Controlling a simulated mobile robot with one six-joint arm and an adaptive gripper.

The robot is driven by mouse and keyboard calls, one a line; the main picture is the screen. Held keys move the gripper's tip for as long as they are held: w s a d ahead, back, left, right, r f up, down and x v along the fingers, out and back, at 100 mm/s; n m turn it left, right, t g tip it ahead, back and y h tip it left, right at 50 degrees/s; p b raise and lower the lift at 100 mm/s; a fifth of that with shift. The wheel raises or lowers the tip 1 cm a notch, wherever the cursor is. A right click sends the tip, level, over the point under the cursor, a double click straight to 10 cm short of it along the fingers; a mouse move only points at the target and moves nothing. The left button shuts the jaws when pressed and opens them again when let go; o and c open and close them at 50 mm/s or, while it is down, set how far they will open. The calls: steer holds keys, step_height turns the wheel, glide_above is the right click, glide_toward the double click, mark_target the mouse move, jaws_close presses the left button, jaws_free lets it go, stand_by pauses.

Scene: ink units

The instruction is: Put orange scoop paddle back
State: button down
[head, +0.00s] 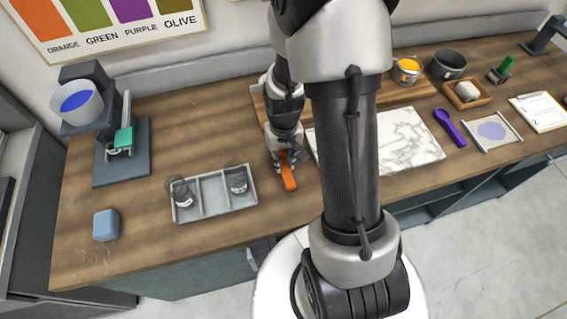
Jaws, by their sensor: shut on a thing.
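The orange scoop paddle (288,178) is in my gripper (283,160), near the middle of the wooden counter in the head view. Its orange end points toward the counter's front edge, and its upper part is hidden by my gripper. My gripper is shut on it. I cannot tell whether the paddle touches the counter. The paddle is to the right of the grey divided tray (214,208) and to the left of the white marble slab (412,143).
The grey tray holds glass jars (237,180). A blue block (106,225) lies at the front left. A purple scoop (450,128) lies right of the slab. A stand with a blue-filled container (78,102) is at the back left. My arm hides part of the slab.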

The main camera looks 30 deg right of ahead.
step_height(320, 180, down, 2)
steer(key=shift+w+f, duration=0.1)
steer(key=c, duration=1.4)
jaws_free()
steer(key=shift+c, duration=0.2)
step_height(320, 180, up, 13)
steer(key=p, duration=0.3)
step_height(320, 180, up, 11)
steer(key=n+t, duration=0.1)
steer(key=t, duration=0.1)
glide_above(283, 163)
steer(key=s+a, duration=0.3)
steer(key=a, duration=0.2)
steer(key=s+a+r+n+t, duration=0.2)
steer(key=s+a+r, duration=0.3)
steer(key=s+r, duration=0.3)
steer(key=shift+s+a, duration=0.2)
steer(key=shift+s, duration=1.05)
